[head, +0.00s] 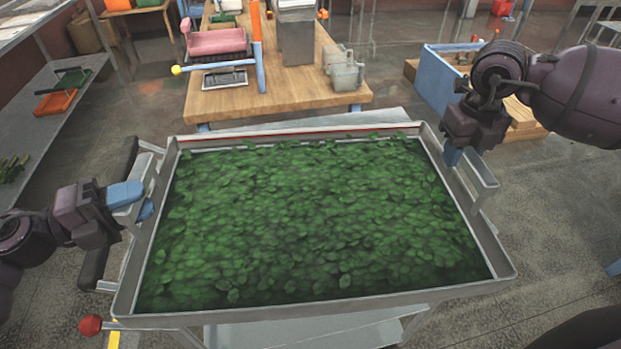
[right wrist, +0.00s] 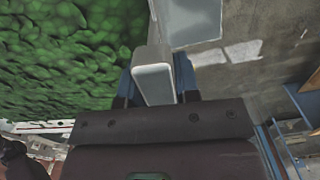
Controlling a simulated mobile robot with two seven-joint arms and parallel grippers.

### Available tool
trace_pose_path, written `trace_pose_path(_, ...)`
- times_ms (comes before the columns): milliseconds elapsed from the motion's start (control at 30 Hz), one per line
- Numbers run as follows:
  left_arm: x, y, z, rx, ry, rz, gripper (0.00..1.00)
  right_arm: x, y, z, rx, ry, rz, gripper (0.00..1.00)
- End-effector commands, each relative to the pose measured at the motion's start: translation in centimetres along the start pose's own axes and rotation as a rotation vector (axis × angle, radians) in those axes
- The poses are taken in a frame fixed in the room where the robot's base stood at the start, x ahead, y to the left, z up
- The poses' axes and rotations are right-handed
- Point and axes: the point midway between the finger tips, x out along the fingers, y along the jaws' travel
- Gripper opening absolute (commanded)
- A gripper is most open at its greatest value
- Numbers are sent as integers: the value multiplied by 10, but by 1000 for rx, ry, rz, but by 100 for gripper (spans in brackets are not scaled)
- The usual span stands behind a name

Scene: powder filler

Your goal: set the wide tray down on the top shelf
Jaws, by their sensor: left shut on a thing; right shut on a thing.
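The wide tray (head: 325,301) is a grey metal tray full of green leaves, level in the middle of the head view. My left gripper (head: 130,197) is shut on the tray's left handle. My right gripper (head: 455,155) is shut on the right handle (head: 478,172); in the right wrist view the blue fingers lie on both sides of the grey handle (right wrist: 154,82). A cart with pale shelf surfaces (head: 320,332) shows below the tray. The tray hides most of it, so I cannot tell whether the tray touches a shelf.
A red knob (head: 90,325) sticks out at the front left, and a black bar runs by my left gripper. A wooden table (head: 290,95) with equipment stands behind. A metal bench (head: 40,115) is at left, a blue-sided crate (head: 440,85) at right.

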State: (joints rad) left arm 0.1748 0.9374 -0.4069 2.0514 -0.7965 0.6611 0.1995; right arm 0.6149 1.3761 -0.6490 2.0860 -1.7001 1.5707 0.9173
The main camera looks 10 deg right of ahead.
Motion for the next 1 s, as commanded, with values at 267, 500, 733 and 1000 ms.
trace_pose_path(267,-1,-4,2,5,-3,-3,0,-3,-2,1,4,-6,-4,0)
trace_pose_path(500,-1,-2,2,5,-3,-2,0,-2,-2,1,4,-5,-4,0)
trace_pose_path(733,-1,2,2,3,-3,-2,0,3,-2,2,4,-4,-5,0)
trace_pose_path(1000,0,11,2,0,-3,-1,0,12,-2,2,4,0,-5,0)
